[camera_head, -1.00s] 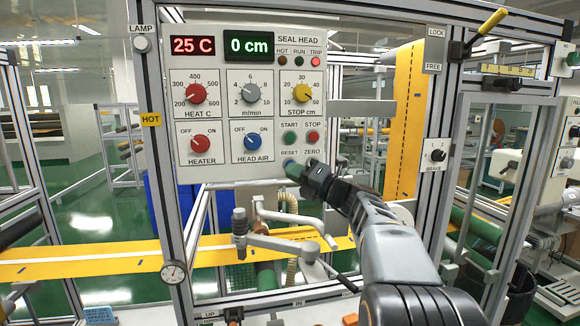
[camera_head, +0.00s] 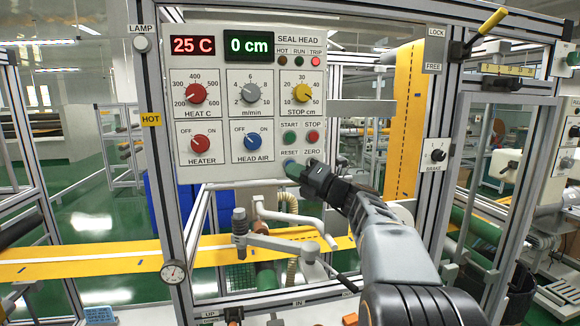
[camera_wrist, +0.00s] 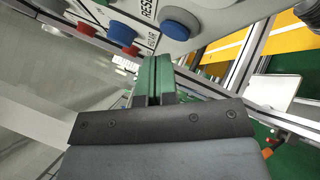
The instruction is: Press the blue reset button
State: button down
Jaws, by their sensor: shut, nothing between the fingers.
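The blue reset button (camera_head: 288,163) sits low on the grey seal head panel (camera_head: 230,172), below the RESET label and partly hidden behind my fingertips. It also shows in the wrist view as a round blue cap (camera_wrist: 180,22) beside the RESET lettering, beyond and a little right of the fingertips. My gripper (camera_head: 294,171) is shut and empty, with green fingers that lie close to the button in the head view. In the wrist view the shut fingers (camera_wrist: 155,60) point toward the panel, apart from the button's cap in the picture. I cannot tell for sure whether they touch it.
The green start button (camera_head: 290,137) and red stop button (camera_head: 313,137) are just above. The blue head air knob (camera_head: 253,142) is to the left. A jointed grey arm with a knob (camera_head: 239,222) stands below the panel. A metal post (camera_head: 437,120) rises at the right.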

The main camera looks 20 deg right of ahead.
jog(key=shift+w+d+p, duration=0.15)
jog(key=shift+w+p, duration=0.65)
jog(key=shift+p, duration=0.15)
dwell(1.0)
jog(key=shift+s, duration=0.1)
dwell(0.4)
jog(key=shift+s, duration=0.7)
jog(key=shift+s+a+b, duration=0.2)
jog(key=shift+s, duration=0.6)
jog(key=shift+s+a+b, duration=0.25)
jog(key=shift+s, duration=0.6)
jog(key=shift+s+a+b, duration=0.2)
jog(key=shift+s, duration=0.6)
